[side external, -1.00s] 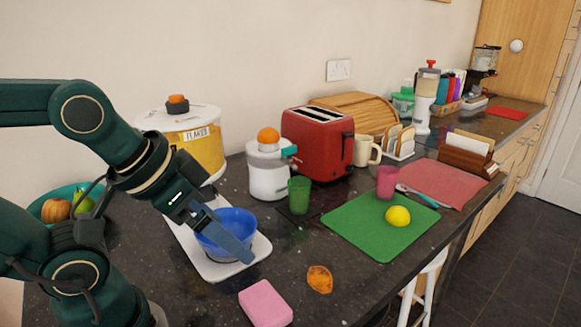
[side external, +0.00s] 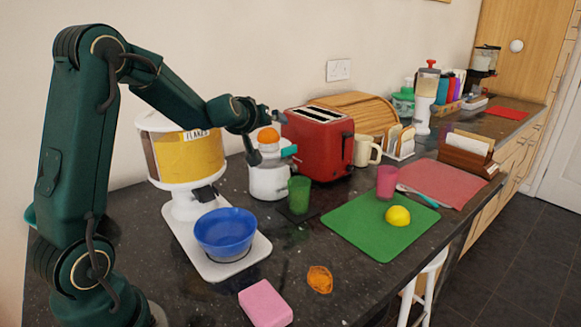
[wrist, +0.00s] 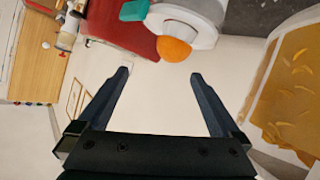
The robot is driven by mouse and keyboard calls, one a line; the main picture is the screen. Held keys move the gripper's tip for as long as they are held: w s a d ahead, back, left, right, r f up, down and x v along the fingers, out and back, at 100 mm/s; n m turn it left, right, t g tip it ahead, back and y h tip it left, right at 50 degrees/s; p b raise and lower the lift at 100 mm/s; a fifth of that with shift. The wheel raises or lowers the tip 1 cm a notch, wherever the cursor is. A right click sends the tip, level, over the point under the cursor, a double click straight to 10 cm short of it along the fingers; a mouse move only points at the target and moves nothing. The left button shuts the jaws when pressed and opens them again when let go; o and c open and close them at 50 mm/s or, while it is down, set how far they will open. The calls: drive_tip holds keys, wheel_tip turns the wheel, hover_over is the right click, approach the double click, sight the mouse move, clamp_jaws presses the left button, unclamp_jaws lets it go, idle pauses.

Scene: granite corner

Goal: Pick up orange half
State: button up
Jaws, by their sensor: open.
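An orange half (side external: 268,135) sits dome up on top of a white juicer (side external: 268,178). In the wrist view the orange half (wrist: 174,49) shows just beyond my fingertips, towards the right one, with the juicer (wrist: 195,22) around it. My gripper (wrist: 159,73) is open, with nothing between its fingers. In the side view my gripper (side external: 277,115) is close above the orange half, apparently towards the wall side, and partly hard to make out. An orange, hollow-looking piece (side external: 320,279) lies on the dark counter near the front.
A red toaster (side external: 318,145) stands right of the juicer and a cereal dispenser (side external: 185,157) left of it. A green cup (side external: 299,195) is in front. A blue bowl (side external: 225,232) and a green board with a lemon half (side external: 397,216) are nearby.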

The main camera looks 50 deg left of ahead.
sight(265, 132)
drive_tip(key=shift+s+a+f+g, duration=0.2)
drive_tip(key=shift+a+f, duration=0.2)
drive_tip(key=shift+f, duration=0.15)
drive_tip(key=shift+s+a+f+g, duration=0.1)
drive_tip(key=shift+a+f+g, duration=0.1)
drive_tip(key=shift+a+f, duration=0.25)
drive_tip(key=shift+x, duration=2.45)
drive_tip(key=shift+w+d, duration=0.1)
clamp_jaws()
drive_tip(key=shift+r, duration=0.15)
wheel_tip(265, 132, up, 10)
